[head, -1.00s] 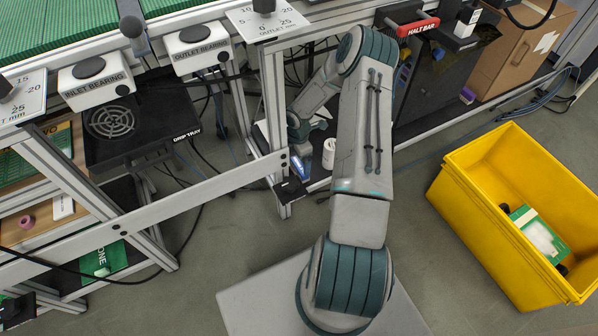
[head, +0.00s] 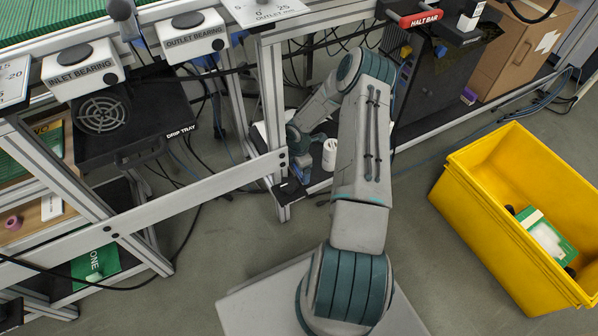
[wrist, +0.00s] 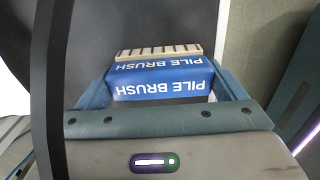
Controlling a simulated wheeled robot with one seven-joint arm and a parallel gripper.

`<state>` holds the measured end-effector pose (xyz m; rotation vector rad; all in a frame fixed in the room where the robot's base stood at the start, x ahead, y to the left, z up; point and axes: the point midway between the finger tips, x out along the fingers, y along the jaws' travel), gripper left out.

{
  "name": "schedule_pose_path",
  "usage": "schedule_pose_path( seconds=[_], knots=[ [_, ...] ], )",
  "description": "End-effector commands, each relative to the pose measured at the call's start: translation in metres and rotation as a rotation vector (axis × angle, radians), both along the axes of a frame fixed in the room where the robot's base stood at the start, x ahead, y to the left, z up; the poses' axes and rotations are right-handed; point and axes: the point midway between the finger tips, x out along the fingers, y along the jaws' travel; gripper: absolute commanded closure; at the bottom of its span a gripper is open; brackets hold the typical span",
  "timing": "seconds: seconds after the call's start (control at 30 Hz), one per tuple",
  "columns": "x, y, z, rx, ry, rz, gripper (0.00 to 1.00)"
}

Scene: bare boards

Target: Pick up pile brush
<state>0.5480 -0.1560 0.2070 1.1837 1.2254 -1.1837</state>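The pile brush (wrist: 162,80) is a blue block with white lettering that reads upside down in the wrist view. A pale wooden strip runs along its far edge. My gripper (wrist: 162,72) has its two blue fingers at the left and right ends of the brush, very close to or touching it. The frames do not show whether they press on it. In the head view, my gripper reaches down at the corner of the bench frame, where a small blue patch (head: 300,172) shows, mostly hidden by my arm.
A white cylinder (head: 329,154) stands just right of the blue patch. A bench post (head: 272,110) and crossbar (head: 190,200) are close on the left. A yellow bin (head: 480,215) stands on the floor at right. Open floor lies between arm and bin.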

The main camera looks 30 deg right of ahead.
Motion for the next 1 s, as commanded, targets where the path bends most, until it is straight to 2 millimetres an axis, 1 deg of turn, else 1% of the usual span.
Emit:
schedule_pose_path(
  seconds=[0.27, 0.37, 0.47, 0.7, 0.8, 0.9, 1.0],
  knots=[
    [0.0, 0.0, 0.0, 0.0, 0.0, 0.0, 0.33],
    [0.0, 0.0, 0.004, 0.0, -0.001, 0.0, 0.33],
    [0.001, -0.001, 0.018, -0.001, -0.002, 0.0, 0.33],
    [0.001, -0.001, 0.068, -0.001, -0.002, -0.001, 0.33],
    [0.0, -0.001, 0.084, -0.001, -0.001, -0.001, 0.33],
    [0.0, -0.001, 0.095, -0.001, 0.0, 0.0, 0.33],
    [0.0, -0.001, 0.1, -0.001, 0.0, 0.0, 0.33]
  ],
)
